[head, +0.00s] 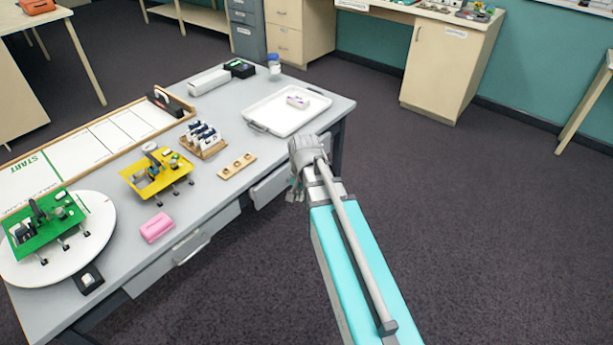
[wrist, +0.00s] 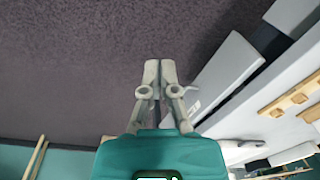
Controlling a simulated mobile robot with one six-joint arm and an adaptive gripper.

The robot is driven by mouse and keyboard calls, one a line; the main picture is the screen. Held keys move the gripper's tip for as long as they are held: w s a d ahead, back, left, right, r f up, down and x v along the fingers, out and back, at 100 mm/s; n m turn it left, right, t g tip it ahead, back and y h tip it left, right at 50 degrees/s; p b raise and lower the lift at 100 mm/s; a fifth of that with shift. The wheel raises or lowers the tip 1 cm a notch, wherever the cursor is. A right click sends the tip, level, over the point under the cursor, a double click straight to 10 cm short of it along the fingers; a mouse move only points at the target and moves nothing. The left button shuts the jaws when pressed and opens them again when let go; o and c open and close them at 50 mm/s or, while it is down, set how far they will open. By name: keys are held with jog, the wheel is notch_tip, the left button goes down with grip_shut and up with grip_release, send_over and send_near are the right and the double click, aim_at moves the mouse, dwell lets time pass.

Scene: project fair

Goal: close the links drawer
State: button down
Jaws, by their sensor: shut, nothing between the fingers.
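The grey table has two drawers in its long front side. The right drawer (head: 268,188) is beside my gripper and appears to stand out a little from the table. The left drawer (head: 165,268) has a bar handle (head: 192,249). I can read no label on either, so I cannot tell which is the links drawer. My gripper (head: 296,191) is shut and empty, just off the front of the right drawer. In the wrist view its closed fingertips (wrist: 160,64) are left of a grey drawer panel (wrist: 228,72); contact cannot be told.
The tabletop (head: 215,215) bears a white tray (head: 287,112), a yellow stand (head: 157,172), a green stand (head: 48,223) on a white disc, a pink block (head: 157,227) and a wooden strip (head: 237,166). Open carpet (head: 480,220) lies right of the table.

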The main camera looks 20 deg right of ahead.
jog(key=s+a+n, duration=0.3)
jog(key=s+n, duration=0.3)
jog(key=s, duration=0.2)
jog(key=shift+a+n+g+h, duration=0.25)
jog(key=shift+n+g+h, duration=0.05)
jog(key=shift+h, duration=0.1)
